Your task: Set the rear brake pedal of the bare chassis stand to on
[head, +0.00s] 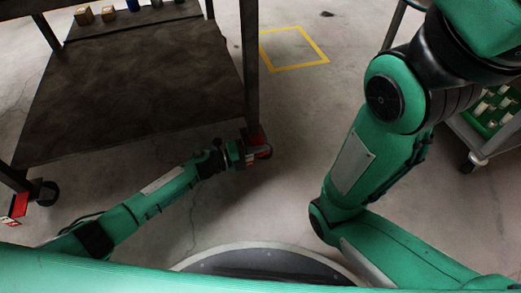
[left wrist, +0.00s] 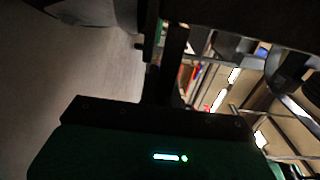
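A dark stand with a brown lower shelf (head: 125,90) fills the left of the head view; its top is out of view, so I cannot tell whether it carries a chassis. A red pedal (head: 254,137) shows at the foot of its right leg. My left gripper (head: 243,153) is low at that foot, touching or very close to the pedal. Its fingers are too small and dark to tell open from shut. Another red pedal (head: 18,205) is by the left caster. In the left wrist view, my gripper's dark body fills the bottom and the pedal is not clear. My right gripper is out of view.
Small boxes (head: 84,16) and a blue item (head: 133,5) sit at the shelf's back. A yellow floor square (head: 292,48) lies behind. A cart with a green crate (head: 494,112) stands at the right. The floor between is clear.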

